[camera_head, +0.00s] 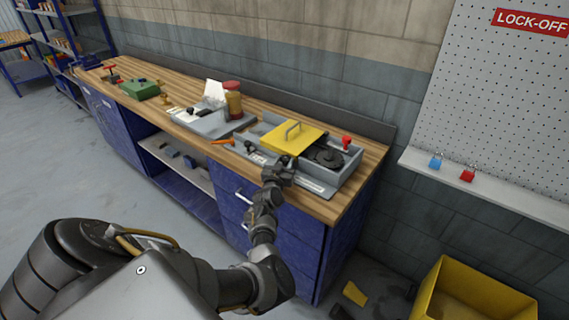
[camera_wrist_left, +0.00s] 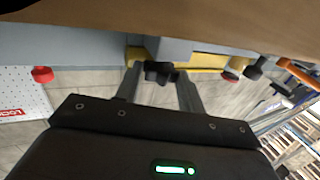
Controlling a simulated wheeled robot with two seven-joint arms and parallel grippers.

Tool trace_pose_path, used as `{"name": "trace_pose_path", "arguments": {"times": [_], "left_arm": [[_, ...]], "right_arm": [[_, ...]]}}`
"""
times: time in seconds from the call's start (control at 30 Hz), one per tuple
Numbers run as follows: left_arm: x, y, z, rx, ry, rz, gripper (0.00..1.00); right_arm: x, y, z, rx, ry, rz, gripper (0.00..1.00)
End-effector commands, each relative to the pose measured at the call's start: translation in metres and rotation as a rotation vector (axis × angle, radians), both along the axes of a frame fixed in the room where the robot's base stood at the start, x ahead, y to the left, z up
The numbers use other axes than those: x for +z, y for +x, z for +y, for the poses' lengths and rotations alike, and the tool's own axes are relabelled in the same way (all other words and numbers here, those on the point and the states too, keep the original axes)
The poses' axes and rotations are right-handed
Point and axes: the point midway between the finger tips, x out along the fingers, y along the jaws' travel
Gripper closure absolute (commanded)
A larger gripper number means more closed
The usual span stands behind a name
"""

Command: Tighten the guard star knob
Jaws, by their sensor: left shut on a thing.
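The guard star knob is a small black lobed knob (camera_wrist_left: 160,72) on the front of a grey machine (camera_head: 345,172) with a yellow guard (camera_head: 290,138) on top. My left gripper (camera_head: 279,172) reaches the front of the machine from below. In the left wrist view its two fingers (camera_wrist_left: 160,84) stand on either side of the knob, shut on it. In the head view the gripper mostly hides the knob. My right gripper is in neither view.
A red knob (camera_head: 346,141) stands at the machine's right end. A yellow bin (camera_head: 470,290) stands on the floor at right.

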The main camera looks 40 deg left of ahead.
Motion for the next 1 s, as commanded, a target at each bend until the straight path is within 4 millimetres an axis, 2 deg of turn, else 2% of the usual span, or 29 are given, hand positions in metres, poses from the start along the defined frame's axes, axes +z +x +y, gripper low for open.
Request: {"name": "trace_pose_path", "arguments": {"times": [0.27, 0.47, 0.67, 1.0], "left_arm": [[-0.001, 0.000, 0.002, -0.056, 0.006, 0.001, 0.84], [-0.003, -0.001, 0.005, -0.186, 0.009, 0.004, 0.84], [-0.006, -0.001, 0.010, -0.360, 0.010, 0.005, 0.84], [-0.008, 0.000, 0.016, -0.633, 0.006, 0.004, 0.84]], "right_arm": [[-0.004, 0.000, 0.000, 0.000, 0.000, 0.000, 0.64], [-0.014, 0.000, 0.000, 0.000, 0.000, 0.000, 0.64], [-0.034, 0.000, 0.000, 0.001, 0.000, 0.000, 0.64], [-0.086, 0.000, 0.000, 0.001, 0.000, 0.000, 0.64]]}}
